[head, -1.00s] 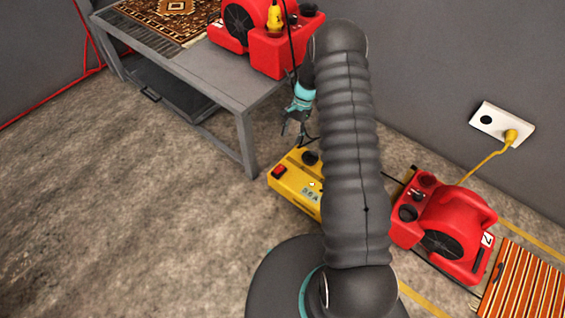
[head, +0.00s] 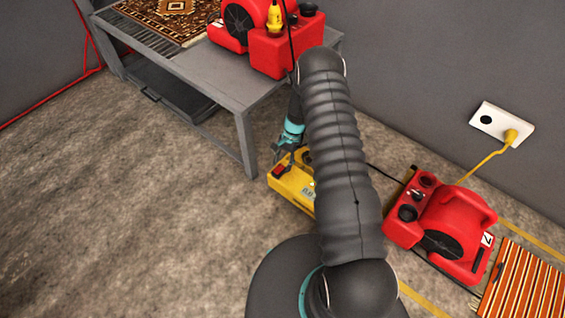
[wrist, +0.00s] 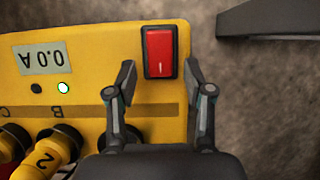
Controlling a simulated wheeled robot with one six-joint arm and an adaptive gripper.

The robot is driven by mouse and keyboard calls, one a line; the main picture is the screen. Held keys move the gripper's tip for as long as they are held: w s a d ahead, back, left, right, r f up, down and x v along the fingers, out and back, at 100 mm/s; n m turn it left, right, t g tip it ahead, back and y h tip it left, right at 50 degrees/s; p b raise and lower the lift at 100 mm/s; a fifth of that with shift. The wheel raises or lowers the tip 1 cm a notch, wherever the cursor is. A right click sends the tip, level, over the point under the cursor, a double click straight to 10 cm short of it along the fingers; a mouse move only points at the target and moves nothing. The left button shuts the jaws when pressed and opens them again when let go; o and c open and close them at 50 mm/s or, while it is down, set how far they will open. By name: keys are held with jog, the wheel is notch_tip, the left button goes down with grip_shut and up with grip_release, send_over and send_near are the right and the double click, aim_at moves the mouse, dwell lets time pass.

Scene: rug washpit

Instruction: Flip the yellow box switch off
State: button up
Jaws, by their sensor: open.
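The yellow box (head: 292,192) sits on the floor beside the grey table, partly hidden behind my arm in the head view. In the wrist view the yellow box (wrist: 90,60) fills the left and middle. Its red rocker switch (wrist: 160,51) in a black frame is near the top edge. My gripper (wrist: 159,68) is open, with one finger on each side of the lower part of the switch, apart from it in the picture. I cannot tell how far above it the fingertips are. In the head view my gripper (head: 284,152) is just above the switch end of the box.
The box has a display reading 0.0 A (wrist: 43,59), a lit indicator and sockets with plugs, one yellow. A grey table (head: 243,125) stands close behind, carrying a red blower. Another red blower (head: 445,225) is at right. Open floor lies left.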

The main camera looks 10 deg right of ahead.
jog(key=shift+c, duration=0.2)
grip_shut()
jog(key=shift+s+a+r+t+h, duration=0.1)
jog(key=shift+s+a+t+h, duration=0.1)
jog(key=shift+t+h, duration=0.4)
jog(key=shift+s+a+r+t+h, duration=0.15)
jog(key=shift+t+h, duration=0.25)
jog(key=shift+h, duration=0.4)
jog(key=shift+o, duration=0.2)
grip_release()
notch_tip(320, 180, up, 12)
jog(key=d, duration=0.1)
jog(key=shift+w, duration=0.35)
